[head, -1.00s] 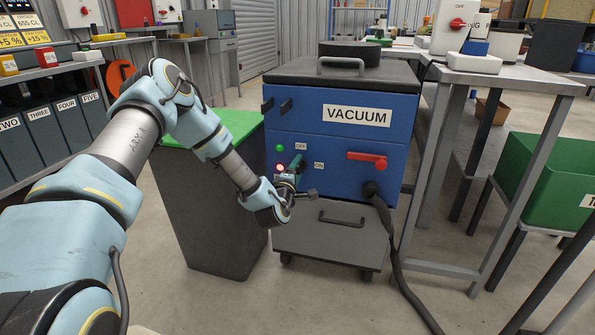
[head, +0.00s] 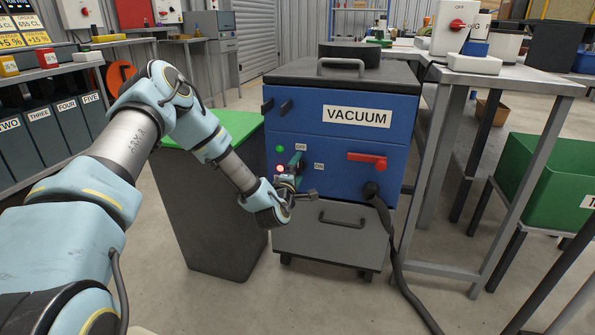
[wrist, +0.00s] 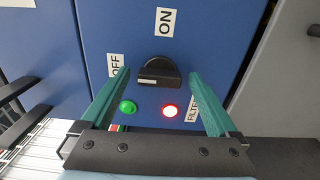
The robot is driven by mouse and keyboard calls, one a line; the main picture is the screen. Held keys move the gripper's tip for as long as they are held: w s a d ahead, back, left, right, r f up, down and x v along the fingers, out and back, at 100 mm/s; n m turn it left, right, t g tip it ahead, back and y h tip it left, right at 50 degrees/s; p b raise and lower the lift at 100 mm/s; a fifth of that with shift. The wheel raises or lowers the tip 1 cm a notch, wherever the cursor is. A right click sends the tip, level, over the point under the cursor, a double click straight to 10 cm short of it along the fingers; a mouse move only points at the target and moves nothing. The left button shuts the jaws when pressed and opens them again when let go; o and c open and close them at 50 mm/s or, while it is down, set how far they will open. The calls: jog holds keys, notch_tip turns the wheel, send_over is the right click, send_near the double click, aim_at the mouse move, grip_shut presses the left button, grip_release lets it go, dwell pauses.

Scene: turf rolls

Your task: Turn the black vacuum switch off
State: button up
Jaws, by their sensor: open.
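The black vacuum switch (wrist: 160,70) is a rotary knob on the blue vacuum cabinet (head: 338,146). In the wrist view its white mark lies on the left half, pointing toward the side of the OFF label (wrist: 115,65). The ON label (wrist: 165,21) is above it there. My gripper (wrist: 157,75) is open, with one teal finger on either side of the knob; I cannot tell whether they touch it. In the head view my gripper (head: 298,164) is at the panel and hides the knob.
A green lamp (wrist: 127,107) and a brightly lit red lamp (wrist: 171,110) sit beside the knob. A red handle (head: 367,160) and a black hose (head: 387,225) are to the right. A green-topped bin (head: 210,200) stands left of the cabinet, and a metal table (head: 500,76) right.

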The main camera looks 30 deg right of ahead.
jog(key=p+v, duration=0.1)
jog(key=v, duration=0.9)
jog(key=shift+s+a, duration=0.3)
jog(key=shift+w, duration=0.1)
